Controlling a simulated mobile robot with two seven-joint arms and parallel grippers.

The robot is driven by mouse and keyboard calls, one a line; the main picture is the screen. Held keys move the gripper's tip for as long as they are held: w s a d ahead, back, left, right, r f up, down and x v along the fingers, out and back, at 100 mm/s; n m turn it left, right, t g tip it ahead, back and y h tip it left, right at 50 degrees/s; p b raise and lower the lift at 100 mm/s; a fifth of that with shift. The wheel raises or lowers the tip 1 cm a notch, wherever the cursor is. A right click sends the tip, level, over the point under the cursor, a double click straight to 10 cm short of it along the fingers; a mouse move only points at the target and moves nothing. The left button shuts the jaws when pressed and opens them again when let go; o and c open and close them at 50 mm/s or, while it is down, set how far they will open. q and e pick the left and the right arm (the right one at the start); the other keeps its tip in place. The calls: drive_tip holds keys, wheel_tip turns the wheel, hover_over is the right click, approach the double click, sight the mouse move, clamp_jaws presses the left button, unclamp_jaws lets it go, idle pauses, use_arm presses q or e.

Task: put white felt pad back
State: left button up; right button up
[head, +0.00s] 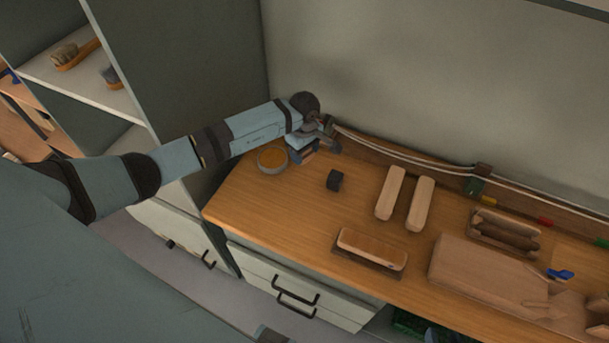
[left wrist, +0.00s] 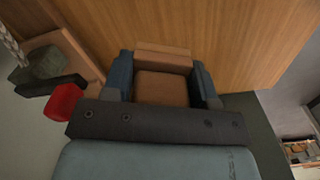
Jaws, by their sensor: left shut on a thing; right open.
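My left gripper (head: 318,152) is at the back left of the wooden worktop, close to the back rail. In the left wrist view its two blue fingers (left wrist: 163,80) are shut on a brown block (left wrist: 163,88) with a paler tan front edge. In the head view the block is mostly hidden by the gripper. I cannot make out a white felt pad in either view.
A bowl of orange material (head: 272,161) stands just left of the gripper. A small dark block (head: 334,180), two pale wooden blocks (head: 390,193) (head: 420,204) and a brush block (head: 371,249) lie on the worktop (head: 290,215). A corded rail (head: 410,160) runs along the back.

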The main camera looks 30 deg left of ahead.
sight(304, 174)
use_arm(q)
wheel_tip(304, 174, down, 4)
drive_tip(key=shift+b, duration=0.75)
wheel_tip(304, 174, down, 4)
drive_tip(key=b, duration=0.2)
drive_tip(key=shift+f+b, duration=0.1)
drive_tip(key=shift+b, duration=0.2)
drive_tip(key=shift+f, duration=0.15)
drive_tip(key=shift+w, duration=0.1)
drive_tip(key=o, duration=0.9)
